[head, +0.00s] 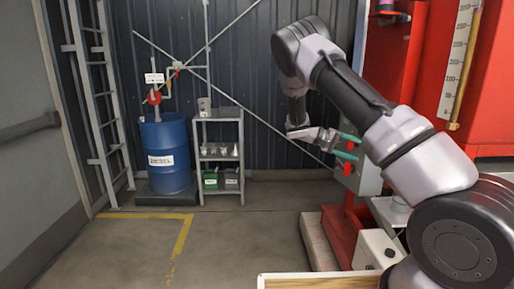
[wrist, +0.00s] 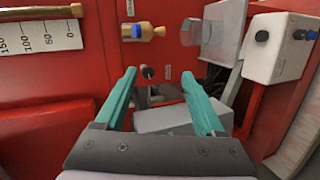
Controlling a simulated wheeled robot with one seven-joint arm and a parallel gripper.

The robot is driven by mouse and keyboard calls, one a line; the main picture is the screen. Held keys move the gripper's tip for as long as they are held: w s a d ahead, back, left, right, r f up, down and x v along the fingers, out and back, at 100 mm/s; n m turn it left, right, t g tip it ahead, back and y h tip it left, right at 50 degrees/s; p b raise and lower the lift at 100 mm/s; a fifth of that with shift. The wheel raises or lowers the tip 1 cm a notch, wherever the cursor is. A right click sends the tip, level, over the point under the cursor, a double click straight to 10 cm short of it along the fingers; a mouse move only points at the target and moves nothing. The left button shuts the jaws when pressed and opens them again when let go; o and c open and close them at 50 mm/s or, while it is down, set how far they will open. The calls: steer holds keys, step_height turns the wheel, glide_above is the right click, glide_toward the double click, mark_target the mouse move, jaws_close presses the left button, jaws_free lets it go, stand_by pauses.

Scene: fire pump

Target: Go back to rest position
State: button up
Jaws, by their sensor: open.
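My gripper (head: 348,145) is at the end of my arm, right of centre in the head view, in front of the red machine. In the wrist view my gripper (wrist: 164,98) shows two green fingers spread apart with nothing held between them. Beyond the fingers are a grey box (wrist: 170,118) and a dark knob (wrist: 148,72) on the red panel (wrist: 60,72). I cannot tell whether the fingers touch anything there.
A blue diesel barrel (head: 166,160) and a grey shelf (head: 220,150) stand at the back left. A ladder (head: 92,90) is on the wall. A white box (head: 376,248) sits low beside my arm. The floor at left is clear. A brass fitting (wrist: 150,31) juts from the red panel.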

steer(key=s+a+r+t+y, duration=0.3)
steer(key=s+r+y, duration=0.2)
steer(key=s+r, duration=0.3)
steer(key=s+a+r+m+t+y, duration=0.1)
steer(key=s+a+r+t+y, duration=0.2)
steer(key=s+r, duration=0.5)
steer(key=s+a+r+m+t+y, duration=0.1)
steer(key=s+a+r+t+y, duration=0.2)
steer(key=s, duration=1.3)
step_height(320, 180, up, 6)
steer(key=a+y, duration=0.2)
steer(key=y, duration=0.3)
steer(key=shift+a+f, duration=0.2)
steer(key=shift+f, duration=0.05)
